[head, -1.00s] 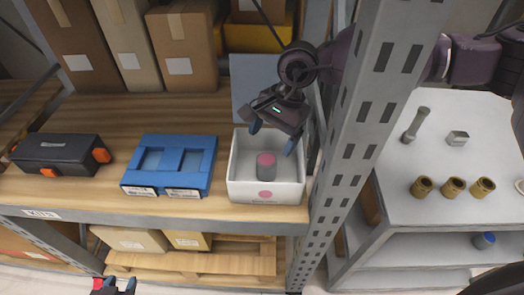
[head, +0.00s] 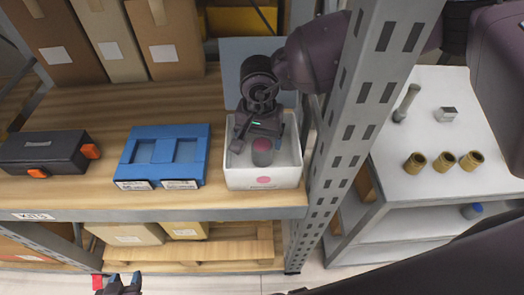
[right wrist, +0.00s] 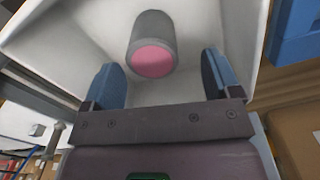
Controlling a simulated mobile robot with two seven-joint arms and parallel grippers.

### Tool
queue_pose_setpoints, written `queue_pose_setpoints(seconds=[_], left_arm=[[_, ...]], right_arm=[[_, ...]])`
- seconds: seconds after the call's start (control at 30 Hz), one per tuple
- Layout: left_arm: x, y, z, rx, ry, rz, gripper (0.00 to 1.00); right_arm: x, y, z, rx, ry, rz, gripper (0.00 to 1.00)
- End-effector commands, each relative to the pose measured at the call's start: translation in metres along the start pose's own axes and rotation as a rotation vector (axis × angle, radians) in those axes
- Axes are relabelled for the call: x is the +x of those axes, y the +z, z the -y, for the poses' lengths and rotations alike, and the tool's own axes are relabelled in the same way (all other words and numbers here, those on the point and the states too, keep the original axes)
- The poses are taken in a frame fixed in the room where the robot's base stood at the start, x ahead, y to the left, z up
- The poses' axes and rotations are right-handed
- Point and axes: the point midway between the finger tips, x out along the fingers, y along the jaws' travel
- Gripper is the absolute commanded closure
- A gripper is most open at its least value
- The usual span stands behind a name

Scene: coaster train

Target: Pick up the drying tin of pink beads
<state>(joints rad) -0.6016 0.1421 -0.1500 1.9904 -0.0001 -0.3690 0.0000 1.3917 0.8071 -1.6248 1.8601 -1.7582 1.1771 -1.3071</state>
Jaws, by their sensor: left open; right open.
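The tin (head: 262,152), a grey cylinder with a pink top, stands upright in a white open box (head: 263,181) on the wooden shelf. The box has a pink dot on its front. My right gripper (head: 258,145) is open and reaches down into the box. In the right wrist view the tin (right wrist: 153,45) lies beyond my two blue fingertips (right wrist: 160,75), roughly centred between them, with nothing between the fingers. My left gripper (head: 121,283) is open and empty, low at the bottom left, in front of the shelf.
A blue case (head: 164,157) and a black toolbox (head: 48,152) with orange latches stand left of the box. A grey perforated post (head: 350,130) rises close on its right. A white table (head: 440,200) beyond holds several brass-coloured cups.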

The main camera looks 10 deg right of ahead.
Motion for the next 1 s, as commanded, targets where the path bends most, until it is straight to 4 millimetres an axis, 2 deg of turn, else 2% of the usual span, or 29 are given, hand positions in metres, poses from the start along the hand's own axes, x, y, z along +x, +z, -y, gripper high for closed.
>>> queue_pose_setpoints(seconds=[0.4, 0.67, 1.0], left_arm=[[0.0, 0.0, 0.0, 0.0, 0.0, 0.0, 0.57], [0.0, 0.0, 0.0, 0.0, 0.0, 0.0, 0.57], [0.0, 0.0, 0.0, 0.0, 0.0, 0.001, 0.57]], right_arm=[[0.047, -0.001, -0.007, 0.002, 0.0, 0.002, 0.17], [0.049, -0.002, -0.007, 0.002, -0.001, 0.001, 0.18], [0.049, -0.002, -0.007, 0.002, 0.0, 0.001, 0.7]])
